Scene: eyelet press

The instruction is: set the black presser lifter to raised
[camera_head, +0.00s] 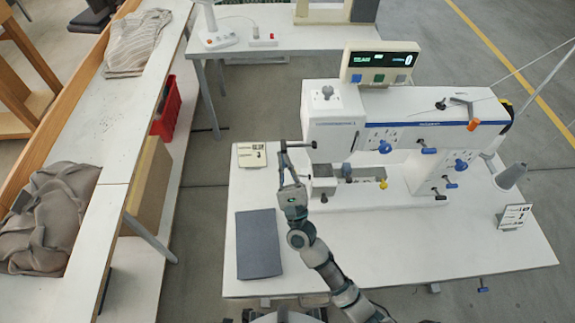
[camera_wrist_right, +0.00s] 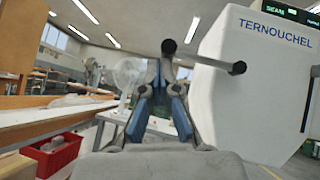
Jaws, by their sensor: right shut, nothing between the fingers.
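The white sewing machine (camera_head: 335,125) stands on the white table. A black lever (camera_head: 300,144), which looks like the presser lifter, sticks out to the left from its head. In the right wrist view the lever (camera_wrist_right: 205,58) is a dark bar with a rounded knob at each end, running from the fingertips toward the machine head. My right gripper (camera_head: 286,166) is shut and empty, its fingertips by the lever's left end. In the right wrist view the shut fingers (camera_wrist_right: 162,68) are close to the lever; I cannot tell whether they touch. My left gripper is not in view.
A thread cone (camera_head: 511,176) and a sign (camera_head: 515,216) stand at the right. A long bench (camera_head: 112,150) with folded cloth is at the left. The table's front right is mostly clear.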

